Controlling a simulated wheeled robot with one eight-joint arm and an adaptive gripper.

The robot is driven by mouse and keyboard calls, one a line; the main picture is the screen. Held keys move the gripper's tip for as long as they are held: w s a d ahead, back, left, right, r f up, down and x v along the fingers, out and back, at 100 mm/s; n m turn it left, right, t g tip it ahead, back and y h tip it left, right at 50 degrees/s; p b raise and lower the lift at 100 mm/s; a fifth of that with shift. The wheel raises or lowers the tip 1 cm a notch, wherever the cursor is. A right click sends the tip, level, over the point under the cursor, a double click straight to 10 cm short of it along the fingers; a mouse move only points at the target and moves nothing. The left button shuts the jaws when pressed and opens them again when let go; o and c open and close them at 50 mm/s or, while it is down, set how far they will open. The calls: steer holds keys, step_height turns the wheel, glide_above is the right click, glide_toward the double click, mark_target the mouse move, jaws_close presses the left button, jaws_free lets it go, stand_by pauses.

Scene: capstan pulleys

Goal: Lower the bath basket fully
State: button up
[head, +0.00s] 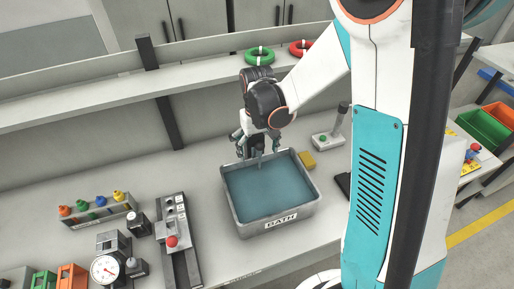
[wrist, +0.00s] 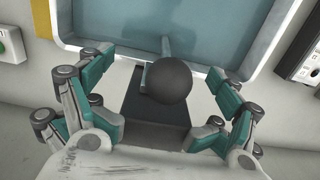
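The grey tray marked BATH (head: 240,222) stands on the bench, filled with blue-green liquid; its near wall also shows in the wrist view (wrist: 205,55). No basket can be made out; it may be under the liquid or hidden behind my gripper. A dark round knob (wrist: 167,81) sits over a dark block (wrist: 155,118) beside the bath wall, with a thin grey bar (wrist: 166,46) reaching over the bath. My gripper (head: 256,148) is at the bath's far edge. Its fingers (wrist: 160,80) are open on either side of the knob, with gaps visible.
A yellow block (head: 307,159) and a base with a green button and dark post (head: 343,110) stand right of the bath. A panel with a red button (head: 172,241), a dial gauge (head: 105,268) and a bottle rack (head: 97,212) stand left. A shelf (head: 90,92) runs behind.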

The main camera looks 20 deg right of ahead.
steer(key=shift+r+p, duration=2.6)
steer(key=shift+r, duration=1.45)
steer(key=s+r+t+b, duration=0.4)
steer(key=s+t+b, duration=0.3)
steer(key=s+b, duration=0.4)
steer(key=s, duration=0.6)
